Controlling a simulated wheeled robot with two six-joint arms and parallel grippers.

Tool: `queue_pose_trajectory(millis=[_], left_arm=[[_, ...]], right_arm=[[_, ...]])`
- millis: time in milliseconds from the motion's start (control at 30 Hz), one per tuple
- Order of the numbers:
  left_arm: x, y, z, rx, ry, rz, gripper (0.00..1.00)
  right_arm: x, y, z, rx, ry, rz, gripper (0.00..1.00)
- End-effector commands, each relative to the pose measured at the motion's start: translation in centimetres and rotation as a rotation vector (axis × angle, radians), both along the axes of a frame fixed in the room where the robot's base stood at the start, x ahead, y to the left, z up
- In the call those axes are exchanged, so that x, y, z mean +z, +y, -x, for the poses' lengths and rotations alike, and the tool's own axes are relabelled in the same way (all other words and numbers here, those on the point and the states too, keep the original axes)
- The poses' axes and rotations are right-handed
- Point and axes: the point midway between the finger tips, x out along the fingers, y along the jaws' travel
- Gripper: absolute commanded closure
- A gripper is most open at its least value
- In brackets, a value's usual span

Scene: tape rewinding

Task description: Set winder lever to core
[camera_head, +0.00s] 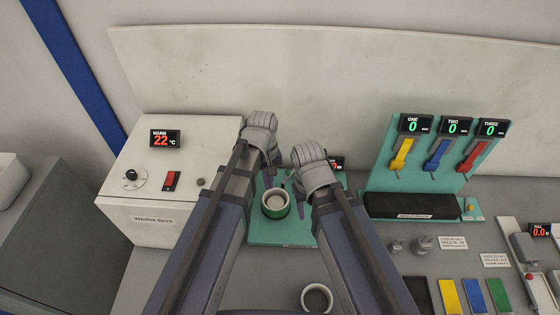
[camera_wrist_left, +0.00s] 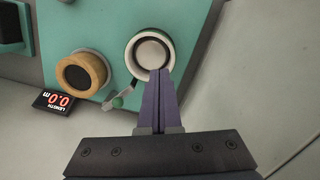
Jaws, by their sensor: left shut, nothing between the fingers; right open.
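The winder is a teal board (camera_wrist_left: 100,28) with a white-rimmed ring (camera_wrist_left: 134,54) and a tan ring (camera_wrist_left: 66,64). My left gripper (camera_wrist_left: 160,72) is shut and empty. Its tips overlap the edge of the white-rimmed ring in that view, to the right of the lever; contact cannot be told. My right gripper (camera_head: 300,196) is open, beside the left one, fingers partly hidden.
A white warm box (camera_head: 120,218) stands at the left. A teal panel with yellow, blue and red levers (camera_head: 402,154) stands at the back right. A length display (camera_wrist_left: 58,101) reads 0.0. A loose ring (camera_head: 317,297) lies in front. Coloured strips (camera_head: 449,296) are at front right.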

Motion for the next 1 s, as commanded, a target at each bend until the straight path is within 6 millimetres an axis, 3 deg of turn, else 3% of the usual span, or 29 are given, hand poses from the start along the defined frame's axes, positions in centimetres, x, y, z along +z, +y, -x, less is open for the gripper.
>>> queue_pose_trajectory(millis=[33,100,400,600,1000], left_arm=[[1.5,0.4,-2.5,0.119,0.01,0.016,1.0],[2.4,0.8,-4.5,0.279,0.026,0.039,1.0],[5.0,3.0,-10.4,0.764,0.1,0.104,1.0],[5.5,3.5,-11.5,0.878,0.122,0.117,1.0],[5.3,3.6,-11.5,0.887,0.124,0.118,1.0]], right_arm=[[1.5,0.0,0.0,-0.001,0.0,0.0,0.5],[2.3,0.0,0.0,-0.002,0.0,-0.001,0.5],[4.5,0.0,0.0,-0.005,0.0,-0.001,0.5],[4.9,0.0,0.0,-0.005,0.0,-0.001,0.5],[4.7,0.0,0.0,-0.005,0.0,-0.001,0.5]])
